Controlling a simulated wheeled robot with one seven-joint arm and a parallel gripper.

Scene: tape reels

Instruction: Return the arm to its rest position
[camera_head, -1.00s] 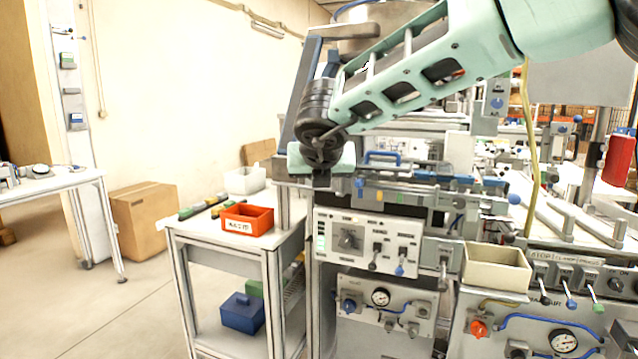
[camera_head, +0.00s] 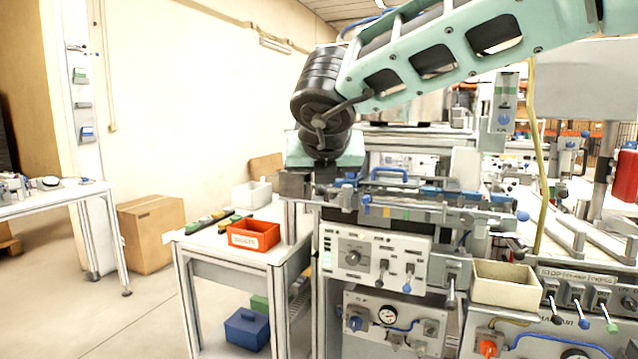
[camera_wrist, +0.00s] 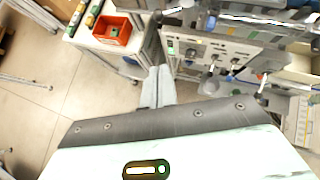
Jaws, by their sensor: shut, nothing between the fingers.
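My mint-green arm (camera_head: 440,55) reaches in from the upper right of the head view. Its black wrist joint (camera_head: 322,90) hangs above the left end of the workstation. My gripper (camera_wrist: 158,72) shows in the wrist view as two grey fingers lying together, shut and empty, pointing down past the workstation's corner. In the head view the fingers cannot be made out clearly below the mint wrist part. No tape reel can be made out for certain.
The workstation panel (camera_head: 376,262) with switches and levers stands below the arm. A beige bin (camera_head: 506,293) is to its right. A side table with an orange bin (camera_head: 253,236) and a white bin (camera_head: 251,195) stands at left. Open floor lies left, beyond a cardboard box (camera_head: 150,232).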

